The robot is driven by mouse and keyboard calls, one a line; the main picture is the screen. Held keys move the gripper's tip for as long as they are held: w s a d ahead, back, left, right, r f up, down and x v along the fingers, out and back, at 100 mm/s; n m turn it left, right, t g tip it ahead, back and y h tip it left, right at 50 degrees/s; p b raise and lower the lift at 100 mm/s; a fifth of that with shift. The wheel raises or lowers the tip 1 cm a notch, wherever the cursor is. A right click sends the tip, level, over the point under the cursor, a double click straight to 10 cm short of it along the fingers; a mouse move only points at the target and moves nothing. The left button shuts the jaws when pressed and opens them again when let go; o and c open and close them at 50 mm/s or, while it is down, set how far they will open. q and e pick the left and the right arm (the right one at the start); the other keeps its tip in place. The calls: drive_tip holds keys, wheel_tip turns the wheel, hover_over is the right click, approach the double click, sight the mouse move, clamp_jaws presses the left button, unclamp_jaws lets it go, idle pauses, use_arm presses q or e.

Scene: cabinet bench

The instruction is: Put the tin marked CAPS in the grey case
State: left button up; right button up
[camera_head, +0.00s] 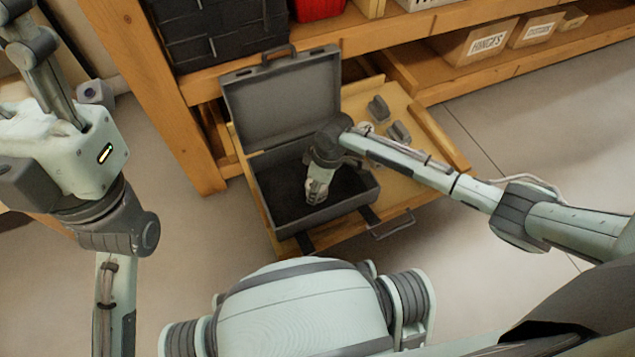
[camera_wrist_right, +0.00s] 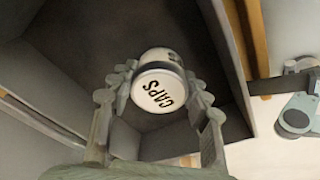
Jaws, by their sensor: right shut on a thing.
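The tin marked CAPS (camera_wrist_right: 158,92) is a round white tin with dark letters on its lid, seen in the right wrist view. My right gripper (camera_wrist_right: 160,98) is shut on it, one finger on each side. In the head view, my right gripper (camera_head: 317,192) points down inside the open grey case (camera_head: 345,203), over its dark floor. The tin is hard to make out there, and I cannot tell whether it touches the floor. The case lid (camera_head: 285,100) stands raised at the back. My left arm is at the left; its gripper is not in view.
The case sits on a pulled-out wooden drawer (camera_head: 440,140). Two small grey objects (camera_head: 378,108) lie to the case's right. Behind is a wooden shelf with labelled boxes (camera_head: 487,42) and a black crate (camera_head: 215,35). Open floor lies to the right.

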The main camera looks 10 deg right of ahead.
drive_tip(key=shift+f, duration=0.6)
idle(0.7)
drive_tip(key=o, duration=1.3)
drive_tip(key=r, duration=0.4)
drive_tip(key=d+r, duration=0.1)
drive_tip(key=r, duration=0.3)
drive_tip(key=s+r, duration=0.1)
drive_tip(key=r, duration=0.3)
drive_tip(key=shift+d, duration=0.25)
